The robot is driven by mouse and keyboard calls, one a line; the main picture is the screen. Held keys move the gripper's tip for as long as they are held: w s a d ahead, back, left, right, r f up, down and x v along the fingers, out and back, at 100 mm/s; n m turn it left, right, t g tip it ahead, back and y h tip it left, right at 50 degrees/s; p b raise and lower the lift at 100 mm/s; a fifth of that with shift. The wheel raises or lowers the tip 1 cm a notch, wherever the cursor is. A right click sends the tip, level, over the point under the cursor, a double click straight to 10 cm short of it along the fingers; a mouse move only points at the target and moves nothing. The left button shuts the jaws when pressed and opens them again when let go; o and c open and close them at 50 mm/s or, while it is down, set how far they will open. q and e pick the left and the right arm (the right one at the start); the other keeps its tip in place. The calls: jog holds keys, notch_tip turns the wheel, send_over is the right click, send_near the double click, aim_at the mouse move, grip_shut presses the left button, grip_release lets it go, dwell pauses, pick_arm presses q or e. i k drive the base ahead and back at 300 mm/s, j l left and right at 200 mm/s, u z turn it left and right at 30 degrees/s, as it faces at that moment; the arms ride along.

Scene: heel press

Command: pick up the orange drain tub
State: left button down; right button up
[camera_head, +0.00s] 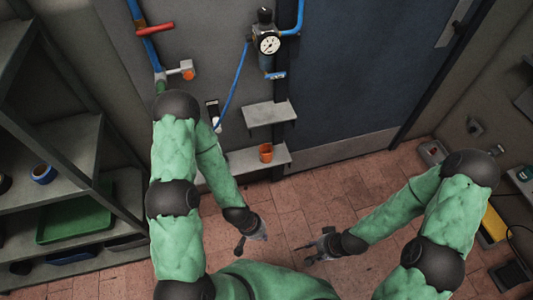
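The orange drain tub (266,152) is a small orange cup-shaped container. It stands upright on the lower grey wall shelf (240,160), near that shelf's right end. My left gripper (251,246) is below the tub in the picture, apart from it, with its fingers spread and nothing between them. My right gripper (304,254) is further right and lower, also with spread fingers and empty. Both grippers are small in this view.
A smaller shelf (269,113) is above the tub, with a pressure gauge (268,44) and blue hose above it. A rack (95,200) with a green tray (75,222) and a blue roll (43,173) stands left. The tiled floor (330,190) is clear between my arms.

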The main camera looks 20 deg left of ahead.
aim_at(265, 151)
jog(key=u, duration=0.35)
jog(key=i+l+u, duration=0.2)
jog(key=l, duration=0.15)
jog(key=i+l+u, duration=0.2)
jog(key=l, duration=0.15)
jog(key=l+u, duration=0.2)
jog(key=l, duration=0.2)
jog(key=i+l+u, duration=0.2)
jog(key=l, duration=0.25)
jog(key=i+l, duration=0.1)
jog(key=l, duration=0.8)
jog(key=i+l, duration=0.15)
jog(key=l, duration=0.35)
